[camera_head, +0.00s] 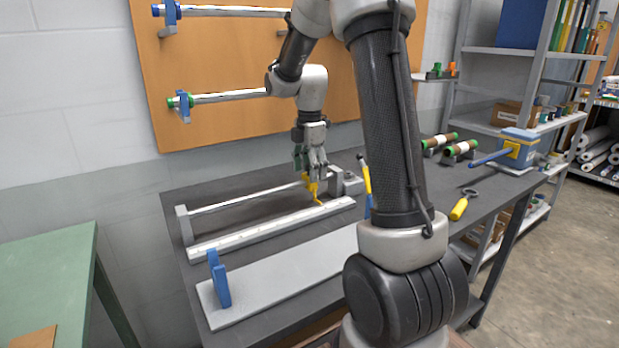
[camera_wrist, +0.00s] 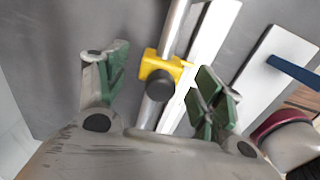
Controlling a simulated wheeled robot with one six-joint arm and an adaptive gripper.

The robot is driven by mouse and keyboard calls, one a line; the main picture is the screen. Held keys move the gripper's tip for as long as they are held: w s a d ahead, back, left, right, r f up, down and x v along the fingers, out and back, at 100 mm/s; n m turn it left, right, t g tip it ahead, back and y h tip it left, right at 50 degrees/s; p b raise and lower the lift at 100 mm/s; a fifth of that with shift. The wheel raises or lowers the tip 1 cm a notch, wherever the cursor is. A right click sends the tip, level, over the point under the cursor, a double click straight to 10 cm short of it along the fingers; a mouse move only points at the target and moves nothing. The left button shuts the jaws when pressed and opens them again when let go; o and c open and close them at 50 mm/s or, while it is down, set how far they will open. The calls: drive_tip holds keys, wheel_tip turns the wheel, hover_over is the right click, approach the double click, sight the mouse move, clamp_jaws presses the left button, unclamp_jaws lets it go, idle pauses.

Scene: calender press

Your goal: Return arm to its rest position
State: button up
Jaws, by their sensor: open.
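My gripper (camera_head: 312,160) points down over the dark workbench (camera_head: 335,172), above a thin metal rod (camera_head: 245,201) near the bench's back. In the wrist view my gripper (camera_wrist: 160,85) is open, its green-padded fingers spread wide on either side of a yellow clamp (camera_wrist: 167,68) with a black knob. The clamp sits on the metal rod (camera_wrist: 177,25), between the fingers and apart from both. The yellow clamp also shows just below the fingers in the head view (camera_head: 313,190). My arm hides part of the bench's middle.
A yellow-handled tool (camera_head: 460,208), rolls (camera_head: 459,150) and a blue box (camera_head: 517,149) stand right. An orange board (camera_head: 230,60) with rods is behind.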

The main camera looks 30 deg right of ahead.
wheel_tip(320, 180, up, 9)
drive_tip(key=shift+r, duration=0.1)
drive_tip(key=m, duration=0.3)
drive_tip(key=shift+w+f, duration=0.1)
drive_tip(key=shift+f, duration=0.1)
drive_tip(key=s+a+m+t, duration=0.2)
drive_tip(key=s+m, duration=0.5)
drive_tip(key=s, duration=0.6)
drive_tip(key=s+a+r+m+t, duration=0.1)
drive_tip(key=s+a+m, duration=0.4)
drive_tip(key=s, duration=0.8)
drive_tip(key=m+t, duration=0.1)
drive_tip(key=m, duration=0.2)
drive_tip(key=shift+a+r, duration=0.15)
drive_tip(key=shift+r, duration=0.1)
drive_tip(key=shift+s, duration=0.15)
